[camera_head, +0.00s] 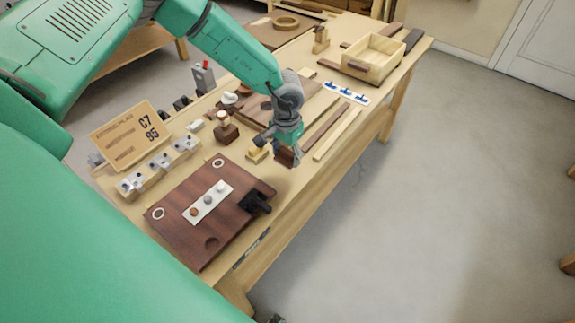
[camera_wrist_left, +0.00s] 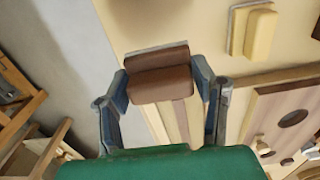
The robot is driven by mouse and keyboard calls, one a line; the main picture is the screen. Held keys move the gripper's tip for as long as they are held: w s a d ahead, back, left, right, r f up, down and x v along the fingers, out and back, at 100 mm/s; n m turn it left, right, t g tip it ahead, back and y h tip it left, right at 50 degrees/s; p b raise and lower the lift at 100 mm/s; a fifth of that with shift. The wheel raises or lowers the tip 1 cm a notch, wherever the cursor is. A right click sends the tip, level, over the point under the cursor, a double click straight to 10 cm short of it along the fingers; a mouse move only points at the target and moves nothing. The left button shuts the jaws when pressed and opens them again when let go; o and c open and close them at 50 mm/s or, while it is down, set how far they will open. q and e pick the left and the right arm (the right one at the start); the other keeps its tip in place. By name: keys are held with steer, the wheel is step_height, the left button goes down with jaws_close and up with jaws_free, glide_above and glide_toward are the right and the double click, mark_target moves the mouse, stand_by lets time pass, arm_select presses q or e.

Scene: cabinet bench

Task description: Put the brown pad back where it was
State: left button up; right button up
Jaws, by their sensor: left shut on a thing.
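The brown pad (camera_wrist_left: 160,84) is a two-part brown block with a thin grey layer along its far edge. My left gripper (camera_wrist_left: 163,92) is shut on it, one finger at each side. In the head view the left gripper (camera_head: 287,143) points down near the bench's front edge, with the brown pad (camera_head: 287,158) partly hidden under it. I cannot tell whether the pad touches the bench top. A similar yellow block (camera_head: 257,155) with a grey layer lies just left of it, and it also shows in the wrist view (camera_wrist_left: 261,35).
A dark brown board (camera_head: 235,220) with a black fitting (camera_head: 256,203) and a white strip (camera_head: 206,205) lies at the front left. Wooden strips (camera_head: 336,137) lie right of the gripper. An open wooden box (camera_head: 372,60) stands farther back. A labelled sign (camera_head: 130,137) stands left.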

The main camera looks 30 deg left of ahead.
mark_target(285, 173)
arm_select(q)
steer(key=shift+a+f, duration=0.25)
steer(key=shift+f, duration=0.3)
steer(key=shift+a+f, duration=0.2)
steer(key=shift+f, duration=0.3)
step_height(285, 173, down, 3)
steer(key=shift+d+r, duration=0.1)
steer(key=shift+d, duration=0.05)
steer(key=shift+d+f, duration=0.15)
steer(key=shift+f, duration=0.15)
steer(key=shift+w+d, duration=0.1)
steer(key=shift+d, duration=0.2)
steer(key=shift+f, duration=0.15)
steer(key=o, duration=1.4)
steer(key=shift+a, duration=0.2)
steer(key=shift+a+f, duration=0.1)
steer(key=shift+a, duration=0.25)
steer(key=shift+r, duration=0.2)
steer(key=shift+d+r, duration=0.15)
steer(key=shift+r, duration=0.2)
step_height(285, 173, up, 11)
steer(key=shift+f+b, duration=0.2)
steer(key=shift+b, duration=0.1)
steer(key=shift+r, duration=0.35)
arm_select(e)
steer(key=shift+a+f, duration=0.1)
steer(key=shift+a, duration=0.35)
